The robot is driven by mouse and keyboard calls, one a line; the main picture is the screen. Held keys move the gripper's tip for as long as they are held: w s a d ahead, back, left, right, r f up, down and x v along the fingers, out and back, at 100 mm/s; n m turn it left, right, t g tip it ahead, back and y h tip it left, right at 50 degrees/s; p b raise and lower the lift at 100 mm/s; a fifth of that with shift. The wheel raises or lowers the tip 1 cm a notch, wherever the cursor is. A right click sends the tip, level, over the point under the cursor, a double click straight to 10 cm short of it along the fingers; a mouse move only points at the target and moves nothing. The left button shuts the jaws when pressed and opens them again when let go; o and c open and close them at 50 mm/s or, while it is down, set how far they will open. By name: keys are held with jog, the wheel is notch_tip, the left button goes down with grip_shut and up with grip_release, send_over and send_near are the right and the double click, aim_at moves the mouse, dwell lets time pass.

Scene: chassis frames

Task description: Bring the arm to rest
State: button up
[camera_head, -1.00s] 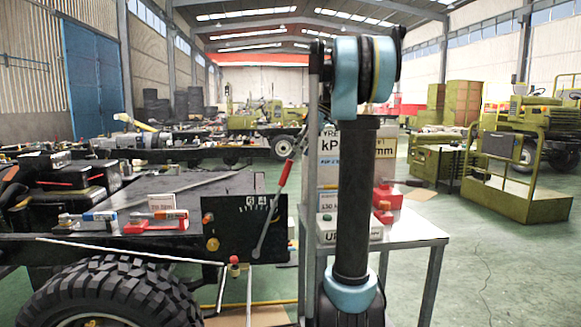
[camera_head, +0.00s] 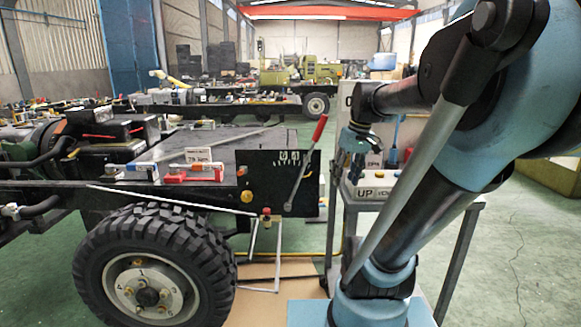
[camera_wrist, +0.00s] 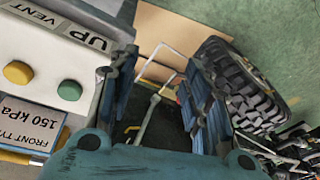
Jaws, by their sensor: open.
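My arm is bent across the right side of the head view. My gripper (camera_head: 350,172) hangs fingers-down beside the white control box (camera_head: 372,190) marked UP on the cart. In the wrist view my gripper (camera_wrist: 162,78) has its two dark blue fingers spread, with nothing held between them. The control box (camera_wrist: 100,62) is just left of the fingers there, with a yellow button (camera_wrist: 17,73) and a green button (camera_wrist: 70,90). I cannot tell whether the left finger touches the box.
The chassis frame (camera_head: 110,196) with its large tyre (camera_head: 155,265) is to the left; the tyre (camera_wrist: 245,85) also shows in the wrist view. A red-handled lever (camera_head: 305,165) stands at the chassis end. Green floor (camera_head: 525,240) is open at the right.

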jog(key=s+d+f+m+h, duration=0.1)
jog(key=s+d+f+m, duration=0.1)
jog(key=s+f, duration=0.9)
notch_tip(320, 180, down, 4)
jog(key=shift+s+f+m+t+h, duration=0.1)
jog(key=shift+s+m+t+h, duration=0.25)
jog(key=shift+m, duration=0.45)
jog(key=shift+w+f, duration=0.15)
jog(key=shift+w, duration=0.3)
